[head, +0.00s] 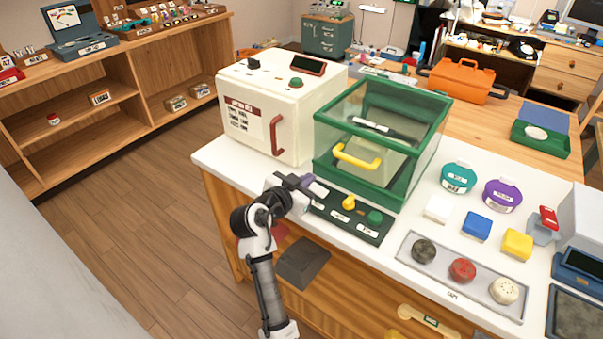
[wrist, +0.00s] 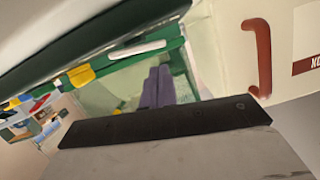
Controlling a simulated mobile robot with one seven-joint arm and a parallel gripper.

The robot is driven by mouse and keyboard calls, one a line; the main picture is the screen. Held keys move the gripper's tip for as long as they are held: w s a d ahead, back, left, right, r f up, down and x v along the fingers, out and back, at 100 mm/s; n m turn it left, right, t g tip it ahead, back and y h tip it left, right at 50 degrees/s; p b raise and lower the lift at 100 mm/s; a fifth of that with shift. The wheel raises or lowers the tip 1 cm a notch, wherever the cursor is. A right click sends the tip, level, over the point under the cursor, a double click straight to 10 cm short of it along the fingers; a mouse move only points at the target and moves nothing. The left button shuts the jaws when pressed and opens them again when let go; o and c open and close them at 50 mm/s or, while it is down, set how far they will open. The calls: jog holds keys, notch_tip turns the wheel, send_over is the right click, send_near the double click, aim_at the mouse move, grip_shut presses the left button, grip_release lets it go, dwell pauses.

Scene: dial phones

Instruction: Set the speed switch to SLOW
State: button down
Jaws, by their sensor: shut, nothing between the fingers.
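The dark control panel (head: 345,222) lies on the white counter in front of the green-framed glass box (head: 385,140). A yellow switch knob (head: 349,203) and a green button (head: 375,217) stand on it, with small white labels too small to read. My gripper (head: 316,190) is at the panel's left end, left of the yellow knob and apart from it. Its purple fingers (wrist: 158,88) are together and empty in the wrist view. I cannot tell the switch's setting.
The cream cabinet (head: 265,115) with a red handle stands behind my gripper. The glass box's yellow handle (head: 356,157) juts out above the panel. Right of the panel are a grey tray (head: 455,290) with three round pieces and several coloured blocks and jars.

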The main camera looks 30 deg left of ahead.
jog(key=shift+a+f, duration=0.15)
jog(key=shift+f, duration=0.55)
